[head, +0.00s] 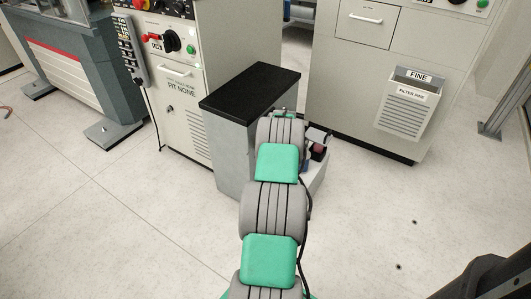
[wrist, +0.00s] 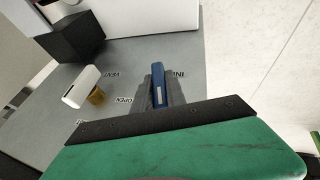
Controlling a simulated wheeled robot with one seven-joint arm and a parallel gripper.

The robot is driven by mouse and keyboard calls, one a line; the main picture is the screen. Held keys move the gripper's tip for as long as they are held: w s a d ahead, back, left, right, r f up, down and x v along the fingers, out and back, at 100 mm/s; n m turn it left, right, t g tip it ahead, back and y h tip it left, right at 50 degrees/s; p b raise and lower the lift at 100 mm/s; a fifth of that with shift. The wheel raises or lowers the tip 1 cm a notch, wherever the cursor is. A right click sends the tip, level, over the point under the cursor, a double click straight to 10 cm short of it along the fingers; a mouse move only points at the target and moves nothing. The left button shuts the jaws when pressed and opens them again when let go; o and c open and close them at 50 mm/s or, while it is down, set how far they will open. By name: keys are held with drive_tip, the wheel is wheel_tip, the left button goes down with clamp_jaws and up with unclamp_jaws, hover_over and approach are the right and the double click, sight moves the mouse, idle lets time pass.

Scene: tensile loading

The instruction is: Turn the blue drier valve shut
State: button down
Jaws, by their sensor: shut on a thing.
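The blue drier valve handle (wrist: 158,84) shows in the wrist view as a narrow blue bar pointing away from me, with a pale patch on it. My gripper (wrist: 161,92) is shut on it, with dark fingers along its two sides. The handle sits over a grey panel (wrist: 125,62) with printed labels; "OPEN" reads at its lower left, and other labels are partly hidden or upside down. The valve body under the handle is hidden by my fingers. In the head view my arm covers most of the gripper and the handle.
A white lever on a brass stem (wrist: 97,96) stands left of my gripper, with a black block (wrist: 76,38) beyond it. In the head view a grey cabinet with a black top (head: 250,84) stands close left of my arm. Open floor (head: 390,220) lies to the right.

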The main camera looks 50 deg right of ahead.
drive_tip(key=shift+d+f+m+y+b, duration=0.15)
drive_tip(key=shift+m+y+b, duration=0.15)
drive_tip(key=shift+y+b, duration=0.75)
drive_tip(key=shift+y, duration=0.55)
drive_tip(key=c, duration=1.4)
unclamp_jaws()
drive_tip(key=shift+o, duration=0.2)
drive_tip(key=shift+r, duration=0.2)
drive_tip(key=p+v, duration=0.1)
drive_tip(key=v, duration=0.6)
drive_tip(key=shift+r+p, duration=0.25)
drive_tip(key=shift+p, duration=0.15)
